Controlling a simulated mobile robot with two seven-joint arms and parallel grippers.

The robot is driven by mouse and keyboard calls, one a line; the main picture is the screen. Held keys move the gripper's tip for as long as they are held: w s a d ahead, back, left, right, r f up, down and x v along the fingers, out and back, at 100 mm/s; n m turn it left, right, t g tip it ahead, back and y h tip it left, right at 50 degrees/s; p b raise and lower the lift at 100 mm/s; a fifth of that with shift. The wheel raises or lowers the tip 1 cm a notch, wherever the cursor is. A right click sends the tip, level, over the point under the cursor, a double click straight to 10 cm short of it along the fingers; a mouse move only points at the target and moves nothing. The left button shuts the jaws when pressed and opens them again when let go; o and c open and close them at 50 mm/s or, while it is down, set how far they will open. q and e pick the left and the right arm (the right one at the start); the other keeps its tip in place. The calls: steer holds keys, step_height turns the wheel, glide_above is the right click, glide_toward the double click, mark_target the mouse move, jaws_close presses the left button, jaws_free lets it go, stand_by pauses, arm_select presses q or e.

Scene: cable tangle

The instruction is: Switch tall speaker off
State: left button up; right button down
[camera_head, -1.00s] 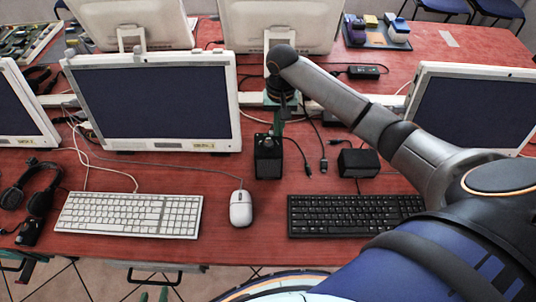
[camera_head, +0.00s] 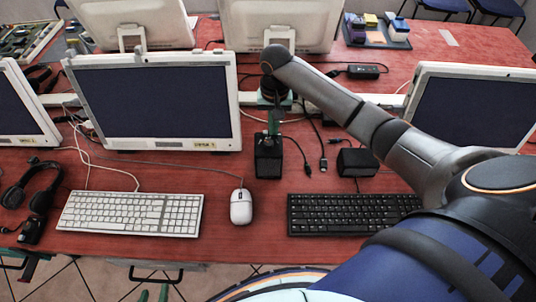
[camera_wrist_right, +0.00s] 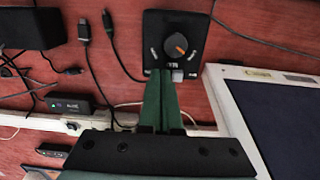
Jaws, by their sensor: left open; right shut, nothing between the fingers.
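The tall speaker (camera_head: 268,160) is a black upright box between the white mouse and the black keyboard. The right wrist view shows its face (camera_wrist_right: 189,22) with a round knob (camera_wrist_right: 175,46) bearing an orange pointer, and small markings around it. My right gripper (camera_head: 273,130) hangs over the speaker's top from behind. In the right wrist view its green fingers (camera_wrist_right: 163,74) are together and empty, tips at the speaker's edge below the knob; I cannot tell whether they touch. Two green fingertips of my left gripper (camera_head: 154,296) show apart at the bottom edge, below the table, empty.
A smaller black box (camera_head: 358,162) stands to the right, with loose cables (camera_head: 312,150) between. White monitors (camera_head: 152,102) stand behind on both sides. The mouse (camera_head: 241,206), white keyboard (camera_head: 130,213) and black keyboard (camera_head: 350,214) lie in front. Red table is bare between them.

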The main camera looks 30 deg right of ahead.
steer(key=shift+s+d+r, duration=0.1)
steer(key=shift+r, duration=1.4)
steer(key=shift+d+r, duration=0.1)
steer(key=shift+r, duration=1.35)
steer(key=shift+s, duration=0.1)
